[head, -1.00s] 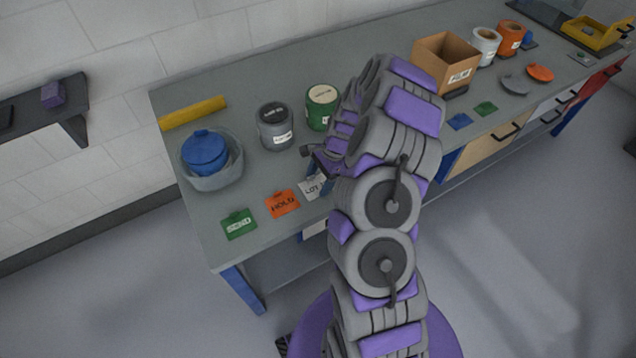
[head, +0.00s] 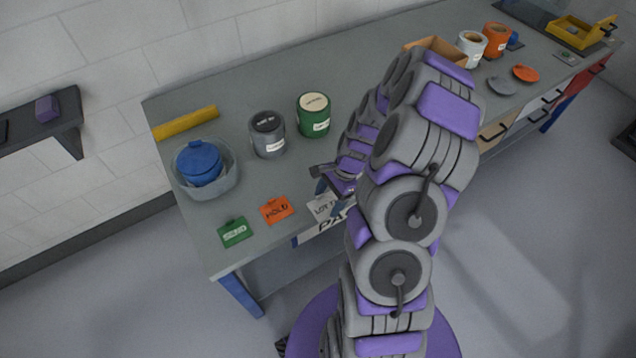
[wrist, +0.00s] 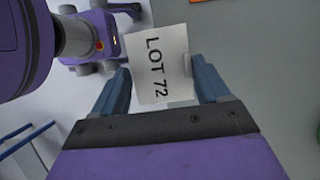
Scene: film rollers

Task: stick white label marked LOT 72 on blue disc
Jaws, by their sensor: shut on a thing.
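The white label marked LOT 72 (wrist: 152,62) is between the two blue fingers of my gripper (wrist: 163,88) in the wrist view, its print facing the camera. My gripper is shut on it. In the head view the label (head: 323,208) shows at the table's front edge, partly hidden by my arm, under my gripper (head: 326,184). I cannot pick out a plain blue disc for certain. A blue rounded lidded piece (head: 199,160) sits in a grey bowl (head: 222,186) at the left, and a small blue thing (head: 515,40) lies at the far right.
An orange HOLD label (head: 277,209) and a green label (head: 233,232) lie along the front edge. A yellow bar (head: 185,122) lies at the back left. My arm hides the table's middle and part of a cardboard box (head: 440,46).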

